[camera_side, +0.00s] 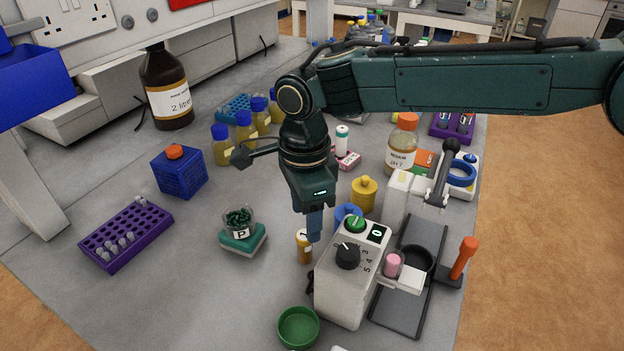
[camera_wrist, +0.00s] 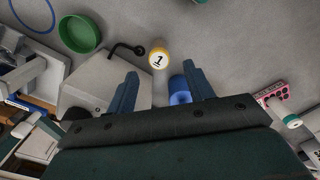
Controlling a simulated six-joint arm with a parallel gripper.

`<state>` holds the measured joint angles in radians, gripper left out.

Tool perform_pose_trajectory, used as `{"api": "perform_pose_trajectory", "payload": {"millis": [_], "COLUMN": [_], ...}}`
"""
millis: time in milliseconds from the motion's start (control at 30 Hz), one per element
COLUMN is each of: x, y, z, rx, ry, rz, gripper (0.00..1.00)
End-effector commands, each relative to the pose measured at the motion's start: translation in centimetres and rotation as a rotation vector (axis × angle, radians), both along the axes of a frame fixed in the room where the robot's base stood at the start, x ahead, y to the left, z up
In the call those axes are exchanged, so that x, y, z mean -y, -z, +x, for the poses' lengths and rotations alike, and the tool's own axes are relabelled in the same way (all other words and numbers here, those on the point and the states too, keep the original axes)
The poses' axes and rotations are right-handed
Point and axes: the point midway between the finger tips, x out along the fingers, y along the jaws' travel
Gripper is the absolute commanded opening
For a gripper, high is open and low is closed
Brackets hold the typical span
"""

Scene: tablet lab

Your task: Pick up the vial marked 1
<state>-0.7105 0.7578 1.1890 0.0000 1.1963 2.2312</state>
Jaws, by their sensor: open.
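The vial marked 1 (camera_wrist: 159,56) shows in the wrist view as a pale top with a black 1 and an amber-yellow rim. It stands upright on the bench, a little beyond my fingertips. In the side view the amber vial (camera_side: 304,249) stands just left of my finger and left of the white machine. My gripper (camera_wrist: 160,76) is open with nothing between its fingers. In the side view my gripper (camera_side: 314,228) points down close to the vial; the second finger is hidden there. I cannot tell the exact height gap.
A blue cylinder (camera_wrist: 180,91) stands near my right finger in the wrist view. The white machine (camera_side: 343,287) with knobs is close on the right. A green dish (camera_side: 298,328) is in front. A pill jar (camera_side: 239,222) stands left. Bare bench lies between jar and vial.

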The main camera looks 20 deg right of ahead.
Motion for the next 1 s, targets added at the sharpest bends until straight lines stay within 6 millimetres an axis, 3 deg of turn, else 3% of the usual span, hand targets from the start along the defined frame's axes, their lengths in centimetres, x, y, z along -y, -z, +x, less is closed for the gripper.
{"api": "perform_pose_trajectory", "payload": {"millis": [200, 667, 1000], "x": [0.0, 0.0, -0.2], "y": [2.5, 3.8, 7.5], "z": [0.0, 0.0, -0.1], "rx": [-0.001, -0.001, 0.0], "ry": [0.0, 0.0, 0.0], "rz": [0.0, -0.001, 0.0], "gripper": [0.52, 0.52, 0.52]}}
